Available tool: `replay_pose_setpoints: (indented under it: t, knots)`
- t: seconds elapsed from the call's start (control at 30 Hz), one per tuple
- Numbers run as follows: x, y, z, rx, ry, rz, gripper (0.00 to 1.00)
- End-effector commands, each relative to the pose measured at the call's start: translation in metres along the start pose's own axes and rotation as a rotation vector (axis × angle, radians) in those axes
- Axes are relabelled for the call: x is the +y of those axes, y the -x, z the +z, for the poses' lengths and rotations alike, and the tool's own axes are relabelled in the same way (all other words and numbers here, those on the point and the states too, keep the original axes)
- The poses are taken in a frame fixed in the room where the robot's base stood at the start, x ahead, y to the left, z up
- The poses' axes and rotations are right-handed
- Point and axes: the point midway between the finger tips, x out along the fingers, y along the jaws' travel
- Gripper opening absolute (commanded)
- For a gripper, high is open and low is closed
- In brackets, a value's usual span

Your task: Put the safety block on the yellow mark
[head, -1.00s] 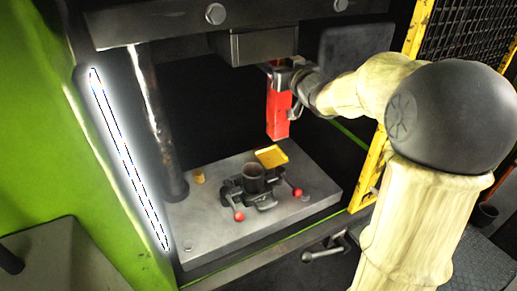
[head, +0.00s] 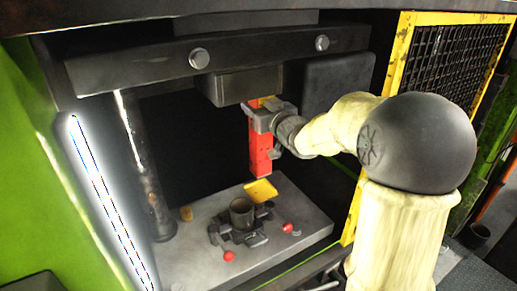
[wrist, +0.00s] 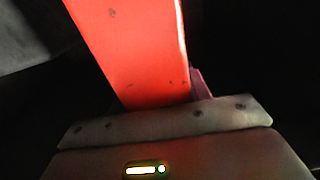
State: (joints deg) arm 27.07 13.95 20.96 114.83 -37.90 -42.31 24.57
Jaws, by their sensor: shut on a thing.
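The safety block (head: 261,157) is a tall red bar, held upright in the head view. My gripper (head: 268,115) is shut on its upper part from the right. The block's lower end is above the yellow mark (head: 261,190), a yellow patch on the grey press bed. The block appears clear of the bed, though the exact gap is hard to judge. In the wrist view the red block (wrist: 135,50) rises from behind the gripper's pale edge, and the fingertips are hidden. The block's top end is close to the press ram in the head view.
A dark cup-shaped die (head: 242,213) in a clamp with red-knobbed levers (head: 229,255) stands in front of the mark. The ram (head: 240,86) hangs above. A steel column (head: 145,170) stands left, and a yellow mesh guard (head: 450,60) stands right. A small tan piece (head: 186,213) lies on the bed.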

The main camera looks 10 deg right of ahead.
Motion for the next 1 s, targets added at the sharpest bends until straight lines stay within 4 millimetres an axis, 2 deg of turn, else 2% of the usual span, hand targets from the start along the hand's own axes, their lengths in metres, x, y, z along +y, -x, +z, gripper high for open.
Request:
replay_pose_setpoints:
  t: [0.2,0.63,0.9,1.0]
  knots:
    - [-0.001,-0.001,0.029,0.003,-0.001,-0.002,0.00]
    - [-0.001,-0.001,0.037,0.005,0.001,-0.003,0.00]
    - [-0.004,-0.002,0.067,0.002,-0.001,-0.008,0.00]
    - [-0.003,-0.001,0.072,0.005,0.002,-0.006,0.00]
